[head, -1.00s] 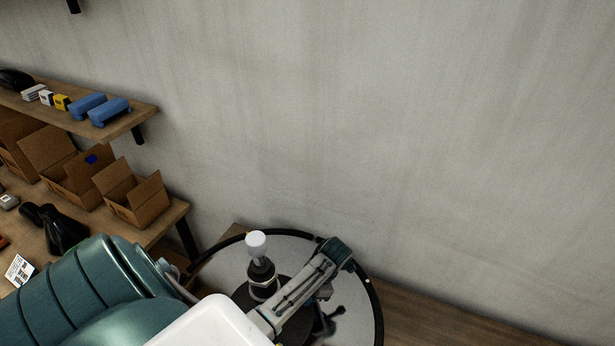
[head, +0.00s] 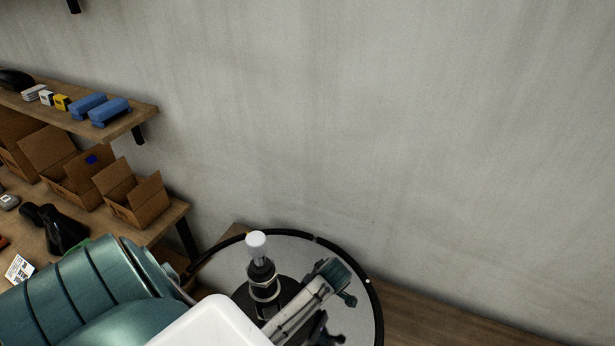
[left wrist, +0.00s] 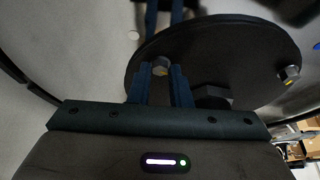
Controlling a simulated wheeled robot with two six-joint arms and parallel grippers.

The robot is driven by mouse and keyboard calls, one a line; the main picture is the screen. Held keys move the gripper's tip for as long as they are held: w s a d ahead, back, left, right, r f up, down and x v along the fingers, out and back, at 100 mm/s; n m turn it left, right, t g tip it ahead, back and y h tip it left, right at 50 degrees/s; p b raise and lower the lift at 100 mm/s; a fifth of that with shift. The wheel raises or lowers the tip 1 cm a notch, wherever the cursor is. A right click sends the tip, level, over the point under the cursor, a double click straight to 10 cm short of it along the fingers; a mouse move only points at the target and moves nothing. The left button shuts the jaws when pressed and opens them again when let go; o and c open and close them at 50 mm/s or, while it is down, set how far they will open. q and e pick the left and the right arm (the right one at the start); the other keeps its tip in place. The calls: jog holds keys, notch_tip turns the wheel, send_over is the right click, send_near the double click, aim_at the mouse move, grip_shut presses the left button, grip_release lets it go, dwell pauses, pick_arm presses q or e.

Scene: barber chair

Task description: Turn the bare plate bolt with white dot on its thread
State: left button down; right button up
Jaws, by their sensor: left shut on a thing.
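In the left wrist view, a dark round plate (left wrist: 235,45) carries hex bolts. One grey bolt (left wrist: 160,67) with a small yellowish mark sits between the fingertips of my left gripper (left wrist: 161,76), which is shut on it. Another bolt (left wrist: 290,73), also with a yellowish mark, stands at the plate's right edge, apart from the fingers. I cannot make out a white dot on either bolt's thread. In the head view my left gripper (head: 336,275) is over the round base, right of the column; the bolts are hidden there. My right gripper is not in view.
The round base (head: 300,246) has a black rim and a central column topped by a white cylinder (head: 256,244). A dark nut (left wrist: 212,96) sits close beside the right finger. Shelves with cardboard boxes (head: 135,201) stand left; a bare wall is behind.

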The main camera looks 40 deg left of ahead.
pick_arm(q)
jog(key=m, duration=0.2)
jog(key=m+t, duration=0.1)
jog(key=m, duration=0.1)
jog(key=m+t, duration=0.1)
jog(key=m, duration=0.1)
jog(key=shift+s, duration=0.35)
jog(key=m, duration=0.2)
jog(key=m+t, duration=0.1)
jog(key=shift+s+a+m+t+h, duration=0.1)
jog(key=shift+m+t+h, duration=0.2)
jog(key=shift+m+h, duration=0.1)
jog(key=shift+s+m+t+h, duration=0.1)
jog(key=shift+m+t+h, duration=0.3)
jog(key=shift+m, duration=1.1)
jog(key=c, duration=1.3)
grip_release()
jog(key=shift+c, duration=0.2)
